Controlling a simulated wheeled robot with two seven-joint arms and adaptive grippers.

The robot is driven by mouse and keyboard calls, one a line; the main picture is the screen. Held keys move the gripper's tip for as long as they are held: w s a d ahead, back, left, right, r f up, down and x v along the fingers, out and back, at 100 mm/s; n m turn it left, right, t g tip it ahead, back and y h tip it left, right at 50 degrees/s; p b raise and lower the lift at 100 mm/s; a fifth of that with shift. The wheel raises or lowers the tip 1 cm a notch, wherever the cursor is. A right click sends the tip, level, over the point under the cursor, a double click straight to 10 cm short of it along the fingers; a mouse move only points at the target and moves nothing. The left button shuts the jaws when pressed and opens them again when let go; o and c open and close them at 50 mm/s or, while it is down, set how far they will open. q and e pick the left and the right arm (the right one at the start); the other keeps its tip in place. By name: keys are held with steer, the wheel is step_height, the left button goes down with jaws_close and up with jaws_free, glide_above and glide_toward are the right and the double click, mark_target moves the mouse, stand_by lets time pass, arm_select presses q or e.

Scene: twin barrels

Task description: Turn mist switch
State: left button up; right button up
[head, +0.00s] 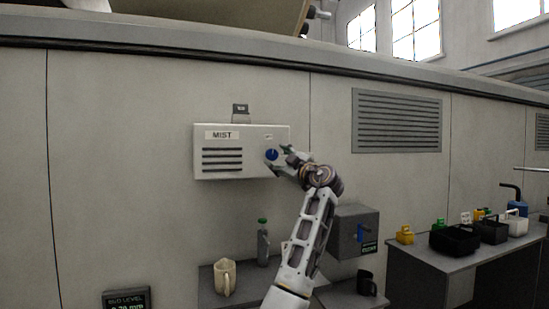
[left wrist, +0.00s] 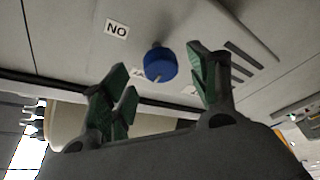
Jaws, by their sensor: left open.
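The mist switch is a round blue knob (head: 271,155) on the right part of a pale wall box labelled MIST (head: 240,170). In the left wrist view the knob (left wrist: 160,64) has a pale pointer mark on its rim, and a label (left wrist: 116,29) beside it reads as NO, which may be an upside-down ON. My left gripper (head: 284,159) is open and close to the knob. In the left wrist view its green-padded fingers (left wrist: 160,90) are spread, with the knob ahead between them and no visible contact. My right gripper is out of view.
A bottle (head: 263,245) and a beige mug (head: 225,278) stand on a low shelf. A bench (head: 437,262) at right holds black trays and small items. A louvred vent (head: 397,121) is to the right.

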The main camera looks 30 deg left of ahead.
arm_select(q)
steer(key=v, duration=0.7)
steer(key=shift+d, duration=0.2)
steer(key=shift+s, duration=0.15)
stand_by(0.4)
